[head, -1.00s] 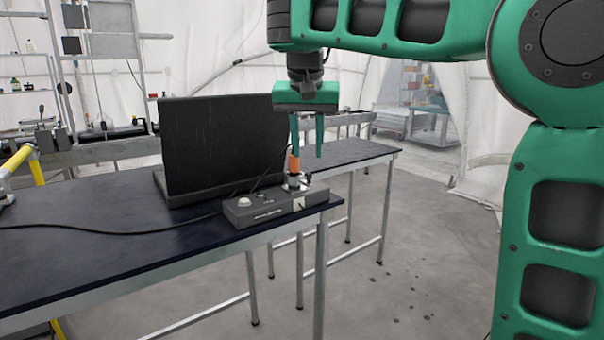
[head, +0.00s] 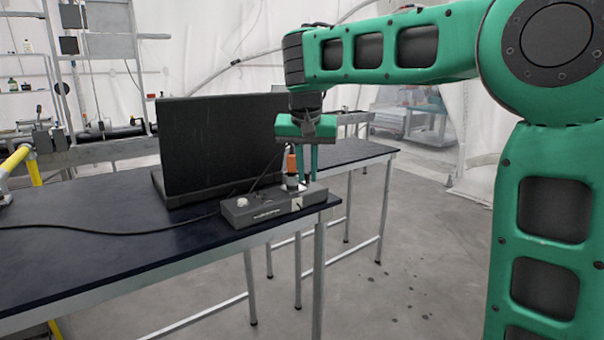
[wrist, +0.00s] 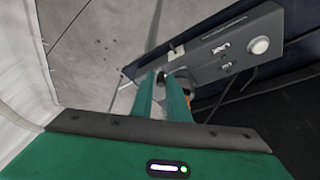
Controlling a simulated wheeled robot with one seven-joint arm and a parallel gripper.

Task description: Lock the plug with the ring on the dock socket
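The dock socket (head: 291,184) is a metal fitting on the right end of a grey box (head: 262,208) at the table corner. The orange plug (head: 291,162) stands upright in it. The metal collar at its foot looks like the ring, but I cannot separate the two clearly. My gripper (head: 308,178) points down at the plug, its fingers just right of the orange body in the head view. In the wrist view the fingers (wrist: 164,80) have a gap between them and cover most of the plug. I cannot tell whether they touch the ring.
A black panel (head: 222,145) stands on the dark table (head: 120,240) behind the box. A black cable (head: 110,230) runs left from the box. A second table lies behind at the right, and open floor (head: 410,270) lies right of the tables.

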